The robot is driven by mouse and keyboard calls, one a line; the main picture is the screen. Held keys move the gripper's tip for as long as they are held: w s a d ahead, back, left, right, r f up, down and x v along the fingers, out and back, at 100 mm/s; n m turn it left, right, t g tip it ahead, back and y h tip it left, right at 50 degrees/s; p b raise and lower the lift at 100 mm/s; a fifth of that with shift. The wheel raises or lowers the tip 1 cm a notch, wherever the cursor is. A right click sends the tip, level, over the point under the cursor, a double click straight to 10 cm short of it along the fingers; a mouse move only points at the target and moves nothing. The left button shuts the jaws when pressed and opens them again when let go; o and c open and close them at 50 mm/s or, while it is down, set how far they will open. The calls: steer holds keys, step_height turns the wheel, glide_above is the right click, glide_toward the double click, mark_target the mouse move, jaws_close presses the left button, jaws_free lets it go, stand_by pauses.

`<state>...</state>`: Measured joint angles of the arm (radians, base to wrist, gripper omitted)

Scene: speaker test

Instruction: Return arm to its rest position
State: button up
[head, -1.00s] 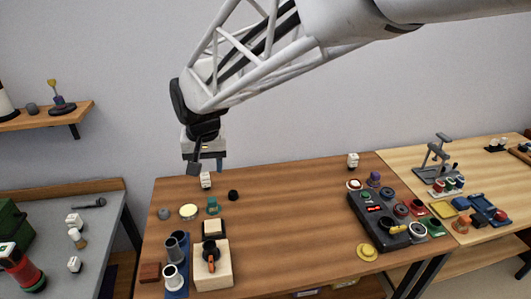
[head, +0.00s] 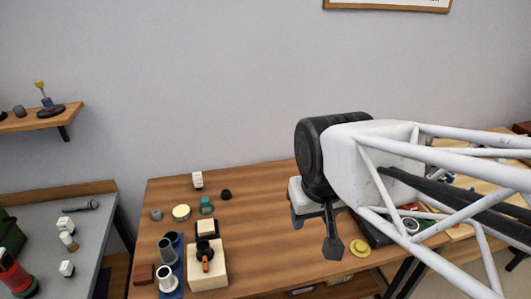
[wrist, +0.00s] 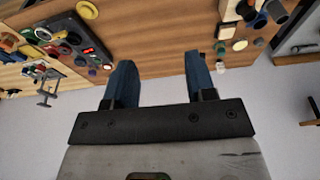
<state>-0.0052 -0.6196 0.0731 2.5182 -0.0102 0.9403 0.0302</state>
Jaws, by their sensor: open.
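My gripper (wrist: 161,78) shows in the wrist view with its two blue fingers spread apart and nothing between them. In the head view my arm comes in from the right, and my gripper (head: 296,216) hangs over the right part of the brown table (head: 255,255), its fingers mostly hidden behind my wrist. The arm covers much of the black panel with its red display, which shows clearly in the wrist view (wrist: 75,45).
A wooden block (head: 207,268) with a black and orange part, grey cylinders (head: 167,252), a white cube (head: 197,180) and a yellow disc (head: 360,248) are on the brown table. A grey table (head: 85,235) stands left, a shelf (head: 40,117) above it. The table's middle is bare.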

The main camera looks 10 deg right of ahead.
steer(key=shift+s+d+f, duration=0.15)
steer(key=shift+s+d, duration=0.05)
steer(key=shift+s, duration=0.25)
steer(key=o, duration=0.3)
steer(key=shift+w, duration=0.15)
